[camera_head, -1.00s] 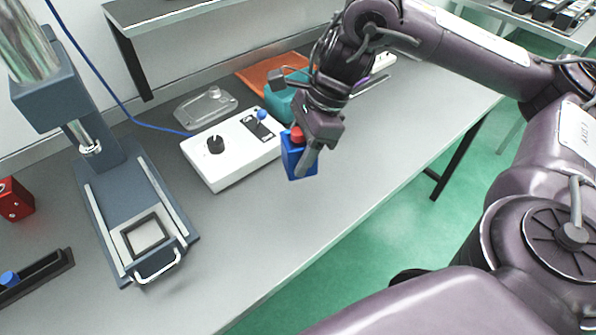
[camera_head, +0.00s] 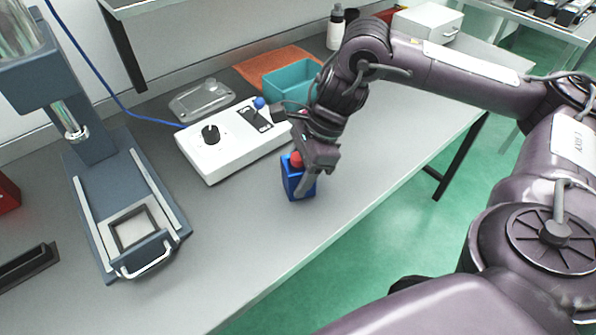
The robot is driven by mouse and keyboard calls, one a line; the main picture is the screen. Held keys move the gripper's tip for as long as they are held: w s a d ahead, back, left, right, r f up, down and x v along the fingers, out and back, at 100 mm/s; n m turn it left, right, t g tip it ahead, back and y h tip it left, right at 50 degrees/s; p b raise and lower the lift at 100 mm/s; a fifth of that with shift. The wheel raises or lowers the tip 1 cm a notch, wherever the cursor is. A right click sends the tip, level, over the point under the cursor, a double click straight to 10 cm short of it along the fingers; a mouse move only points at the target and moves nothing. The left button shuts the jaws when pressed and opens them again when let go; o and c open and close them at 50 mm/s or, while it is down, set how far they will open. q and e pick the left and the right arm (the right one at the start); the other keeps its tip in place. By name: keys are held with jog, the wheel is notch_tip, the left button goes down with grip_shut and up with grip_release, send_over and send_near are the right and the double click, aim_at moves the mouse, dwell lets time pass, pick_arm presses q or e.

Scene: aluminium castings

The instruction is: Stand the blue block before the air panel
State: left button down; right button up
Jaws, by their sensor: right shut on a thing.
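The blue block (camera_head: 292,186) with a red top is upright on or just above the grey table, in front of the white panel's right part. My right gripper (camera_head: 302,180) is shut on it from above and hides part of it. The air panel (camera_head: 216,161) is a white box with a black knob at its left and a blue-tipped lever at its right. The block is apart from the panel's front edge. I cannot tell whether the block's base touches the table. My left gripper is not in view.
A blue-grey press (camera_head: 118,215) with a front handle stands at the left. A teal bin (camera_head: 290,82) and an orange mat (camera_head: 262,68) lie behind the panel. The table (camera_head: 250,245) is bare in front.

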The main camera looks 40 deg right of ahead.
jog(key=o, duration=1.2)
jog(key=shift+c, duration=0.2)
jog(key=p+v, duration=0.1)
jog(key=v, duration=0.4)
jog(key=shift+w+r, duration=0.1)
jog(key=shift+r, duration=0.25)
jog(key=p+v, duration=0.6)
jog(key=shift+d+r, duration=0.15)
jog(key=shift+d, duration=0.1)
